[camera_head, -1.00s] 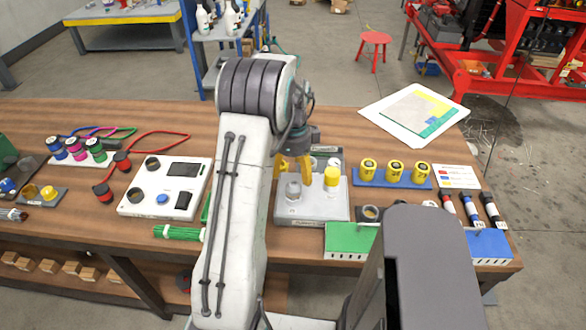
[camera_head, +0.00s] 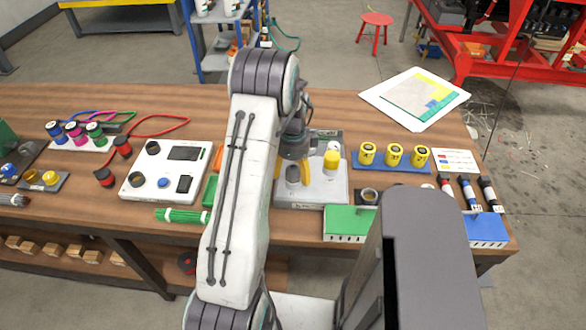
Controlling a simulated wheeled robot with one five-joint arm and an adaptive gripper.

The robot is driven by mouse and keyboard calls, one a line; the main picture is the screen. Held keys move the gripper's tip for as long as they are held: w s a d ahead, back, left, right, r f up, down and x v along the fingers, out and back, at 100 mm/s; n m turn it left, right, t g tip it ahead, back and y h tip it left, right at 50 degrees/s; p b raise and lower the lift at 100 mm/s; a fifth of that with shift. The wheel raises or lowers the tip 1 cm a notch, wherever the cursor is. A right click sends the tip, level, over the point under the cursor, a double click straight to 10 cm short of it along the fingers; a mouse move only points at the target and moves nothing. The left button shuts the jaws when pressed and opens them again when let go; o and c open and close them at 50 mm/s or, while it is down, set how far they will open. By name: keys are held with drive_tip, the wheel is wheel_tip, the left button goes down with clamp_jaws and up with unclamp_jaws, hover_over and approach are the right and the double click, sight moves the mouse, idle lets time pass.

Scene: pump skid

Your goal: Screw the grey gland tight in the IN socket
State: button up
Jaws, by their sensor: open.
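The grey gland (camera_head: 292,174) stands on the light grey block (camera_head: 325,190) at the middle of the bench. My arm hides part of it, and the IN marking cannot be read. A yellow gland (camera_head: 331,160) stands on the same block, to the right of the grey one. My gripper (camera_head: 299,170) points down at the grey gland with its yellow fingers open. One finger shows just right of the gland; the other is mostly hidden. I cannot tell whether the fingers touch the gland.
Yellow cylinders stand on a blue tray (camera_head: 390,163) to the right. A green box (camera_head: 348,222) and a small dark socket piece (camera_head: 369,195) are in front. A white panel (camera_head: 165,170) lies left of my arm. Bare wood shows behind the block.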

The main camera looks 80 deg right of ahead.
drive_tip(key=c, duration=1.2)
drive_tip(key=m+b, duration=0.1)
drive_tip(key=m, duration=0.3)
drive_tip(key=shift+f, duration=0.1)
drive_tip(key=shift+c, duration=0.2)
drive_tip(key=m+b, duration=0.1)
drive_tip(key=m, duration=0.4)
drive_tip(key=shift+a, duration=0.1)
drive_tip(key=o, duration=1.2)
drive_tip(key=shift+c, duration=0.2)
